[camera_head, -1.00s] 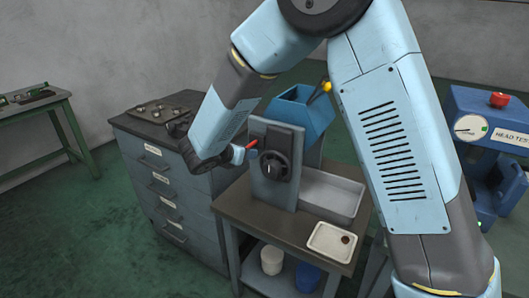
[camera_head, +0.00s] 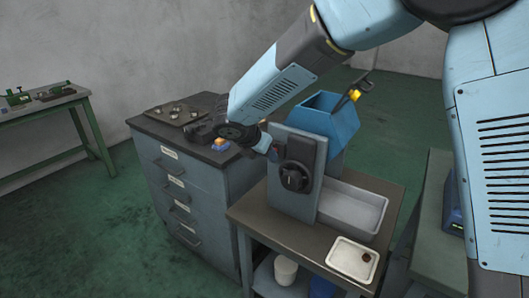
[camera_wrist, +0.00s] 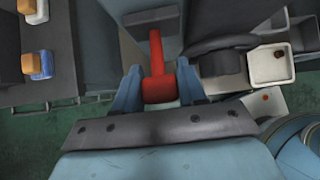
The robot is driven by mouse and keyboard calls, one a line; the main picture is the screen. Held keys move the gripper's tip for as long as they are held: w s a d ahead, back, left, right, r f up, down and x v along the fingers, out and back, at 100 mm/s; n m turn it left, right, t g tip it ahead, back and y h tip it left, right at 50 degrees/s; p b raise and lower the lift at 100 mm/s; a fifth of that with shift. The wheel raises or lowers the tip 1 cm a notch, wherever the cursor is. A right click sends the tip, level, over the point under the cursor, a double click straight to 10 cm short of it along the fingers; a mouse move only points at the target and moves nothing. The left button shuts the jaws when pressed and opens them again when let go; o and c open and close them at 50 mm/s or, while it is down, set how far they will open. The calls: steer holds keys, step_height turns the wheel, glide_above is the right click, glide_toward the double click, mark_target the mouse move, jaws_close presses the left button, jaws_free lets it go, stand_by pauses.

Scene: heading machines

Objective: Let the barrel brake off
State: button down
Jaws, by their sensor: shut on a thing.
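The barrel machine has a blue open-topped barrel (camera_head: 330,120) behind a grey upright panel (camera_head: 288,205) with a black knob (camera_head: 297,176). A red lever (camera_wrist: 156,55) shows in the wrist view, running up from between my fingers. My gripper (camera_wrist: 159,90) is shut on its thick red end, one blue finger on each side. In the head view my gripper (camera_head: 273,149) is at the upper left edge of the panel. The lever cannot be made out there, and its pivot is hidden.
A drawer cabinet (camera_head: 195,200) stands left of the machine bench (camera_head: 262,212). A grey trough (camera_head: 352,209) and white tray (camera_head: 353,259) with a small brown piece lie right of the panel. A green bench (camera_head: 45,110) is at far left.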

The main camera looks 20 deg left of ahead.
steer(key=shift+w+a+r, duration=0.1)
steer(key=shift+w+r, duration=0.15)
steer(key=c, duration=1.1)
jaws_free()
steer(key=shift+o, duration=0.9)
steer(key=shift+w+f, duration=0.1)
steer(key=shift+o, duration=1)
steer(key=shift+f, duration=0.1)
steer(key=v, duration=1.3)
steer(key=shift+s+r, duration=0.25)
steer(key=shift+s, duration=0.05)
